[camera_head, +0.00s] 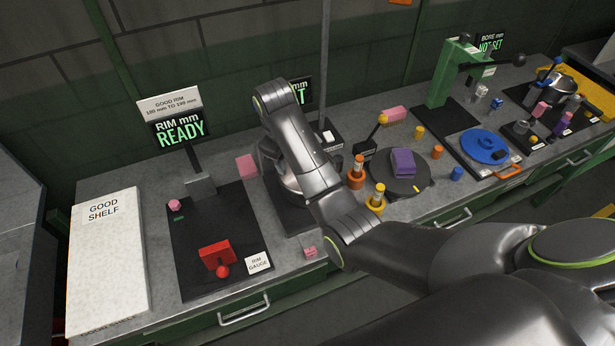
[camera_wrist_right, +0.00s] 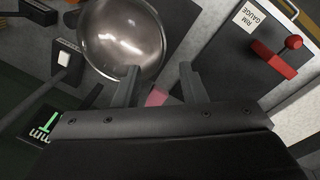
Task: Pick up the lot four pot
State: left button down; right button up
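A round, shiny steel pot (camera_wrist_right: 120,38) fills the upper middle of the right wrist view. A pink block, possibly its handle (camera_wrist_right: 157,97), shows between the fingers; in the head view a pink block (camera_head: 247,165) sticks out left of my right arm. I cannot read a lot number on the pot. My right gripper (camera_wrist_right: 160,68) is open, its two fingers apart below the pot; whether they touch anything, I cannot tell. In the head view my arm hides most of this gripper and the pot. My left gripper is not in view.
The rim gauge (camera_head: 193,245) with a red block and "READY" sign is left, beside the white good shelf (camera_head: 105,262). Right of my arm are a dark round plate (camera_head: 408,185) with a purple block, orange and yellow posts, a blue disc (camera_head: 484,146) and a green press (camera_head: 447,72).

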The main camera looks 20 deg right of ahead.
jog(key=b, duration=0.6)
send_over(291, 188)
jog(key=s, duration=0.1)
notch_tip(291, 188, down, 6)
jog(key=f+p, duration=0.1)
jog(key=f, duration=0.4)
jog(key=shift+w, duration=0.2)
jog(key=shift+w+d+f+p, duration=0.15)
jog(key=shift+f+p, duration=0.1)
jog(key=shift+f, duration=0.75)
jog(key=shift+w+f+p, duration=0.1)
jog(key=shift+f+p, duration=0.15)
jog(key=shift+f, duration=0.7)
jog(key=shift+w+d+f+p, duration=0.15)
jog(key=shift+f+p, duration=0.1)
jog(key=shift+f, duration=0.75)
jog(key=shift+a, duration=0.1)
grip_shut()
jog(key=shift+r, duration=0.1)
